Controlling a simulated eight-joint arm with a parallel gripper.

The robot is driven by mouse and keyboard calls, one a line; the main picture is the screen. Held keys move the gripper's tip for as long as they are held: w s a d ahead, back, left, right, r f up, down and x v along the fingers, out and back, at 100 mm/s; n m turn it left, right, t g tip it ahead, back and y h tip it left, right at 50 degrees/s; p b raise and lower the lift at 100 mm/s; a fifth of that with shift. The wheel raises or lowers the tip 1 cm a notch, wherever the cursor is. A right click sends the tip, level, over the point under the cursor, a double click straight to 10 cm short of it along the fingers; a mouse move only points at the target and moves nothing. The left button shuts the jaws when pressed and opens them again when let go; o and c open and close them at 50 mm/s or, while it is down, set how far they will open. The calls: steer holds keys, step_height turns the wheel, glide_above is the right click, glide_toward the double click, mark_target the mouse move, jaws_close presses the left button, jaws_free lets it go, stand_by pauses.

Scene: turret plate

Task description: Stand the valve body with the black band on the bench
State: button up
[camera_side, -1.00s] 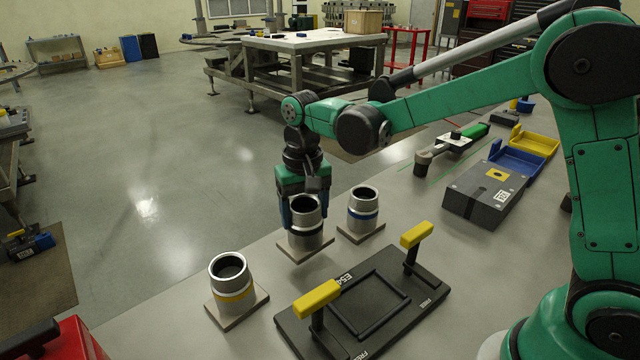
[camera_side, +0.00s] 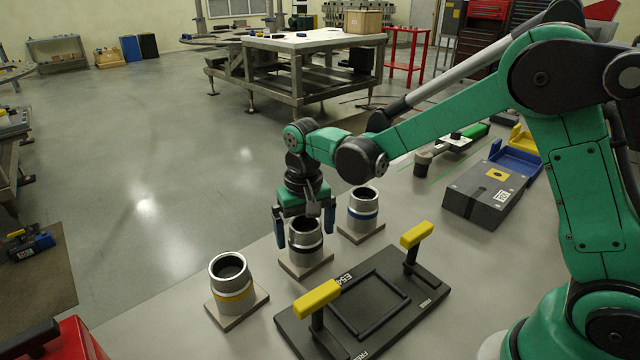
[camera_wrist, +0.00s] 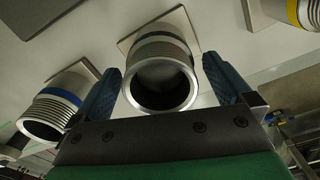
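The valve body with the black band (camera_side: 306,250) is a grey metal cylinder on a square foot. It stands upright on the bench (camera_side: 225,325), between two other valve bodies. My gripper (camera_side: 304,222) is open around its upper part, one blue finger on each side. The wrist view shows gaps between the fingers of my gripper (camera_wrist: 163,85) and the black-banded valve body (camera_wrist: 162,50), whose open top faces the camera. Its lower part is partly hidden there.
A yellow-banded valve body (camera_side: 232,284) stands to the left, and a blue-banded one (camera_side: 363,212) stands close behind at right. A black plate (camera_side: 425,300) with raised yellow handles lies in front. A grey block (camera_side: 485,200) lies further right.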

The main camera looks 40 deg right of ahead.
step_height(320, 180, up, 11)
steer(key=s+d+f+n+t, duration=0.2)
steer(key=s+d+n+t, duration=0.1)
steer(key=s+t, duration=0.4)
steer(key=s+d, duration=0.1)
steer(key=s, duration=0.2)
steer(key=shift+s+n, duration=0.3)
steer(key=shift+s, duration=0.1)
